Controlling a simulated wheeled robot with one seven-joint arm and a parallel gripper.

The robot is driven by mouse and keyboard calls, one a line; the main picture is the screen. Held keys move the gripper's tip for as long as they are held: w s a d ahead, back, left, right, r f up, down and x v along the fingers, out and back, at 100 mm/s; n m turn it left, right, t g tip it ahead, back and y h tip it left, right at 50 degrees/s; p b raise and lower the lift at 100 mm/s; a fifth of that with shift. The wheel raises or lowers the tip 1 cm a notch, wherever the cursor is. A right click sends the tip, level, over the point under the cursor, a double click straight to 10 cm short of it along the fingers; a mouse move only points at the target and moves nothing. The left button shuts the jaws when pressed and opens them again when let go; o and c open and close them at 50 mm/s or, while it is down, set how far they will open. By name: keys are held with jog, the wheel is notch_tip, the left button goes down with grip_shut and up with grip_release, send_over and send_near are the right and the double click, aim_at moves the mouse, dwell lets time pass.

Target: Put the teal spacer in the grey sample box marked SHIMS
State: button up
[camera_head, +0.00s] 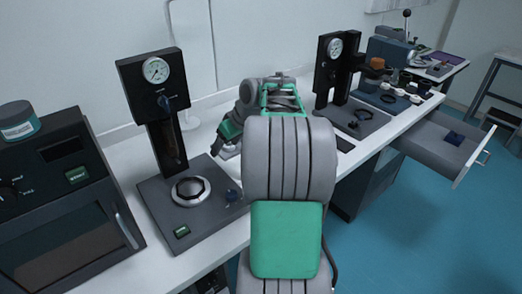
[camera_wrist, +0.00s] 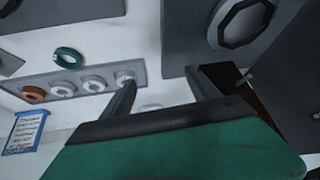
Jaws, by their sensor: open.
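The teal spacer (camera_wrist: 68,57) is a ring lying on the white bench top in the wrist view, just above a grey strip (camera_wrist: 50,79) of rings. My gripper (camera_wrist: 162,88) is open, its two dark fingers apart with nothing held between them. The spacer lies left of the fingers, clear of them. In the head view my arm hides most of the gripper and the bench beneath it, and I cannot make out the spacer there. I cannot identify a grey box marked SHIMS in either view.
The strip carries an orange ring (camera_wrist: 33,93) and several white rings (camera_wrist: 95,83). A blue-edged label (camera_wrist: 25,131) lies nearby. Gauge stands (camera_head: 160,85) (camera_head: 325,70) rise on both sides of my arm.

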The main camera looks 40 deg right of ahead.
jog(key=shift+t+h, duration=0.3)
jog(key=shift+t, duration=0.6)
jog(key=s+d+f, duration=0.1)
jog(key=d, duration=0.4)
jog(key=s+d+f, duration=0.1)
jog(key=s+d, duration=0.1)
jog(key=d, duration=0.4)
jog(key=s+d+f, duration=0.1)
jog(key=s+d, duration=0.1)
jog(key=d, duration=0.4)
jog(key=shift+w+d+f, duration=0.1)
jog(key=shift+d+f, duration=0.1)
jog(key=shift+f, duration=0.15)
jog(key=x, duration=0.7)
grip_shut()
